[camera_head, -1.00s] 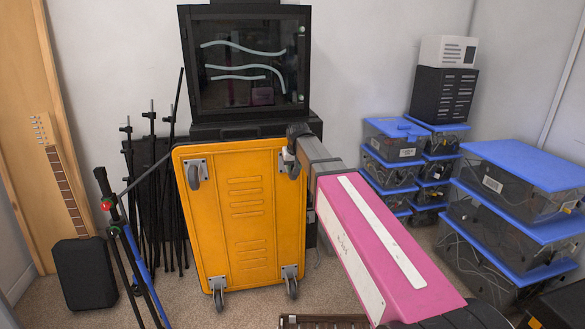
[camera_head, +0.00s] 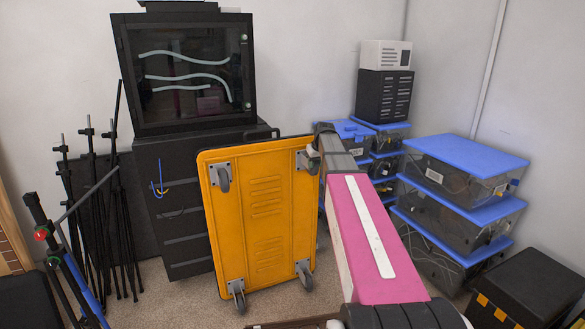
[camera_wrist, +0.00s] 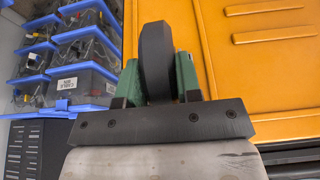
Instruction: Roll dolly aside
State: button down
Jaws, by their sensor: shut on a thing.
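The orange dolly (camera_head: 262,225) stands upright on edge on the carpet, its underside with casters facing me. It leans in front of the black cabinet and fills the right of the wrist view (camera_wrist: 265,60). My gripper (camera_wrist: 155,75) is at the dolly's upper right corner and is shut on a dark caster wheel (camera_wrist: 155,50), with a green finger on each side of it. In the head view my pink arm reaches to that corner, and the gripped caster is mostly hidden there. The two lower casters are at the floor.
A black cabinet (camera_head: 178,215) with a glass-fronted case (camera_head: 190,70) on top stands behind the dolly. Black stands (camera_head: 100,210) are at left. Blue-lidded bins (camera_head: 465,200) and a dark box (camera_head: 530,285) are at right. Some carpet shows left of the dolly.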

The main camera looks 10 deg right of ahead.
jog(key=w+d, duration=0.3)
jog(key=d, duration=0.9)
jog(key=w+d, duration=0.3)
jog(key=d, duration=1)
jog(key=w+d, duration=0.3)
jog(key=d, duration=1)
jog(key=shift+a, duration=0.1)
jog(key=c, duration=0.8)
grip_release()
jog(key=a+v, duration=0.1)
jog(key=v, duration=0.9)
jog(key=shift+s+d+r, duration=0.2)
jog(key=shift+d+r, duration=0.15)
jog(key=shift+d, duration=0.15)
